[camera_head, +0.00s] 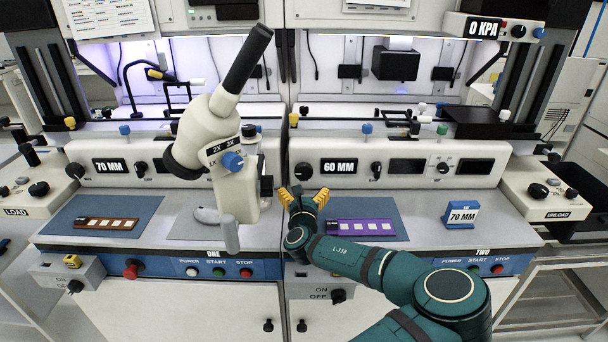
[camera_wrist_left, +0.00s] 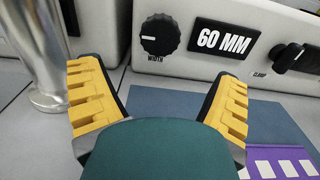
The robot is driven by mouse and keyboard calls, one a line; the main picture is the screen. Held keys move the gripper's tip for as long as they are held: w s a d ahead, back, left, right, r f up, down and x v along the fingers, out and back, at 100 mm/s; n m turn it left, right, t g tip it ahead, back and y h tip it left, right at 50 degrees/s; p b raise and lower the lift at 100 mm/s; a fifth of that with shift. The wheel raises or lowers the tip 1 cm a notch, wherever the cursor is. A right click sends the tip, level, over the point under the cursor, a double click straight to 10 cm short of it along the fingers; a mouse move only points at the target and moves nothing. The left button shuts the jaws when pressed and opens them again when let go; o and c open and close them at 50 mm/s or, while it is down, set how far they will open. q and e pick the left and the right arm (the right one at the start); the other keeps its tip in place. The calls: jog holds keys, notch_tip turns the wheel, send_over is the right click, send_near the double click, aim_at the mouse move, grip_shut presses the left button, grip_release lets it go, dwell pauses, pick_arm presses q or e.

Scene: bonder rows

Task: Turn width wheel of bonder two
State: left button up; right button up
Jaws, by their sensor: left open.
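The width wheel of bonder two (camera_head: 303,171) is a black knob on the white front panel, left of the "60 MM" display (camera_head: 339,166). In the left wrist view the wheel (camera_wrist_left: 158,35), labelled "WIDTH", is ahead of the fingers, its white mark pointing left. My left gripper (camera_head: 303,194), with yellow fingers on a teal arm, is just in front of and below the wheel. It is open and empty, and apart from the wheel; the left wrist view shows its spread fingers (camera_wrist_left: 160,78). My right gripper does not show.
A microscope (camera_head: 238,190) stands close left of my gripper. A purple strip (camera_head: 360,227) lies on a blue mat (camera_head: 398,218) to the right. The clamp knob (camera_wrist_left: 288,57) is right of the display.

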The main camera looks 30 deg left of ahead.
aim_at(304, 175)
pick_arm(q)
jog(key=b+x, duration=0.1)
jog(key=x, duration=0.8)
jog(key=shift+w+a, duration=0.2)
jog(key=c, duration=1.2)
